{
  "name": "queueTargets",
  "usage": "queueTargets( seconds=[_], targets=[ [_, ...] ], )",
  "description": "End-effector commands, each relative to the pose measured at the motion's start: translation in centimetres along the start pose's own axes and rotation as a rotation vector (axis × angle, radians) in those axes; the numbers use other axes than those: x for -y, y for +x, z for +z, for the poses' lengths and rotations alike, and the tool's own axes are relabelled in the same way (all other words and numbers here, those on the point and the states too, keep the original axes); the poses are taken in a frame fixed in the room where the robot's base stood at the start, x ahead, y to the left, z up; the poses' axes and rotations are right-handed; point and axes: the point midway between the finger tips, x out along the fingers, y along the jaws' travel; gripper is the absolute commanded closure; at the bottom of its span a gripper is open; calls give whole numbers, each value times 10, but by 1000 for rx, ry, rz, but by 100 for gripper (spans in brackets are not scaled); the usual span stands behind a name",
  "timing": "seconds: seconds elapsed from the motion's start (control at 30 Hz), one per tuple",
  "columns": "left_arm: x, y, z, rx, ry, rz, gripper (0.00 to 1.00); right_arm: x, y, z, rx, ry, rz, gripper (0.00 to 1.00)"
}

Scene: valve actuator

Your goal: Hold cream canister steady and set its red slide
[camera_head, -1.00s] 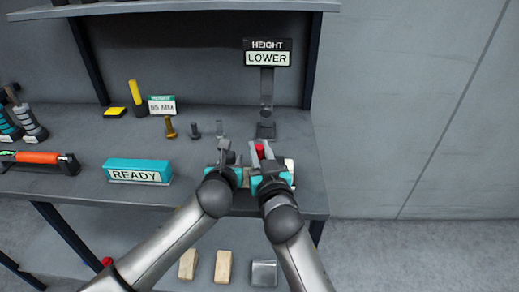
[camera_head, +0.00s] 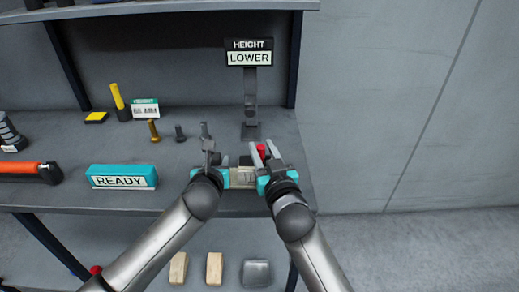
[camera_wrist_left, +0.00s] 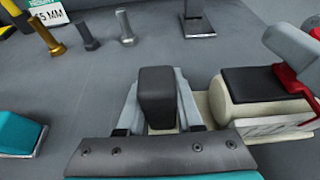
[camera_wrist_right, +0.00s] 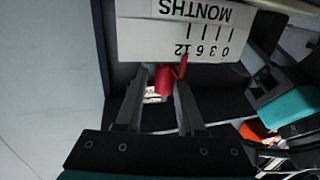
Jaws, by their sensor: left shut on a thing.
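The cream canister (camera_head: 244,178) lies on its side on the bench between my grippers; its rounded cream body and dark top show in the left wrist view (camera_wrist_left: 255,110). My left gripper (camera_wrist_left: 158,95) is shut on a dark grey block (camera_wrist_left: 157,90) at the canister's left end. The red slide (camera_wrist_right: 164,80) shows in the right wrist view, its pointer near the 12 end of an upside-down MONTHS scale (camera_wrist_right: 190,35). My right gripper (camera_wrist_right: 162,85) has its fingers apart on both sides of the slide; contact is unclear. The slide's top also shows in the head view (camera_head: 262,151).
A HEIGHT LOWER sign (camera_head: 249,53) stands on a post behind. A teal READY block (camera_head: 122,177), several bolts (camera_head: 154,131) and an orange-handled tool (camera_head: 25,170) are to the left. Wooden blocks (camera_head: 214,268) lie on the lower shelf. The bench ends just right of my right gripper.

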Motion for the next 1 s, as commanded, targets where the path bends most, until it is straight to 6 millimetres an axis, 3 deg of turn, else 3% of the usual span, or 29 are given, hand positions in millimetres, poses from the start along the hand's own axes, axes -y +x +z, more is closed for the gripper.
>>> queueTargets(
  seconds=[0.03,0.2,0.57,1.0],
  targets=[
    [-4,1,-9,-19,0,10,100,-2,0,2,4,-2,3,61],
    [-4,1,-9,-19,1,10,100,0,0,1,2,-1,1,44],
    [-4,1,-9,-19,2,11,100,1,-6,1,1,1,-2,44],
    [-4,1,-9,-19,4,11,100,0,-73,2,3,1,-1,44]
  ],
)
